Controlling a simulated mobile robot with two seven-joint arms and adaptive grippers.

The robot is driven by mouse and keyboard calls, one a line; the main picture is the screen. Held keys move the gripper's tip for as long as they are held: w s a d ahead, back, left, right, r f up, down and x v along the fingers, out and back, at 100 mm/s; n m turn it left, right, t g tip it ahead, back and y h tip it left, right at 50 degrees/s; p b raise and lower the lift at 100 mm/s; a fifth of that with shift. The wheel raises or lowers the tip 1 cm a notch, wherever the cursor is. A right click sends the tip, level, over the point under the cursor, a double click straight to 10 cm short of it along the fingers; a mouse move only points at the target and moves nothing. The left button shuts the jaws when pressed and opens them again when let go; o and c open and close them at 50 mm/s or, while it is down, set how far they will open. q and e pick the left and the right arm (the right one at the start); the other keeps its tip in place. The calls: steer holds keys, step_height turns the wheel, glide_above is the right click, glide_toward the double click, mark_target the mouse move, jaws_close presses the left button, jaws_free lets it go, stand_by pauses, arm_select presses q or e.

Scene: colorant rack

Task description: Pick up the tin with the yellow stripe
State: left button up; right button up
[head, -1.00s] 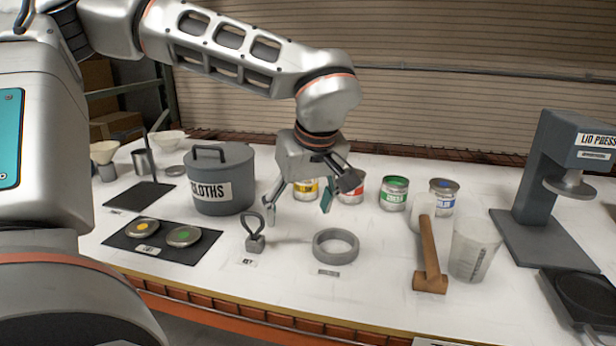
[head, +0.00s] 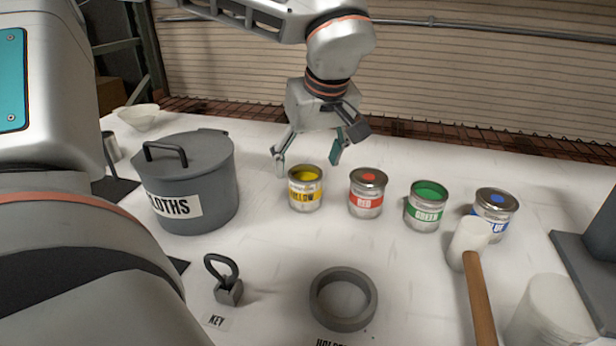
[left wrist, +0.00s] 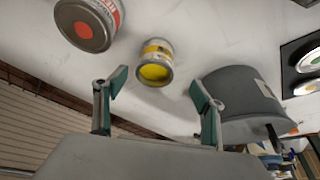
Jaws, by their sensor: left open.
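The tin with the yellow stripe (head: 306,190) stands upright on the white table in the head view, yellow inside its top. In the left wrist view this yellow tin (left wrist: 156,64) shows between and beyond the fingertips. My left gripper (head: 308,165) is open and empty, its fingers spread, above and behind the tin in the head view. It also shows in the left wrist view (left wrist: 158,85). The fingers do not appear to touch the tin. My right gripper is not in view.
The red tin (head: 366,194), green tin (head: 426,207) and blue tin (head: 495,213) stand to the right. The grey cloths pot (head: 190,182) stands left. A clear gap separates yellow tin and pot.

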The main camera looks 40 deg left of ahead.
mark_target(307, 168)
arm_select(q)
steer(key=x, duration=0.3)
steer(key=shift+w+a, duration=0.15)
steer(key=shift+w, duration=0.05)
steer(key=shift+w+b+x, duration=0.15)
steer(key=shift+b+x, duration=0.05)
steer(key=shift+x, duration=0.95)
steer(key=shift+w+b+x, duration=0.1)
steer(key=shift+b+x, duration=0.05)
steer(key=shift+x, duration=1.05)
steer(key=c, duration=1.4)
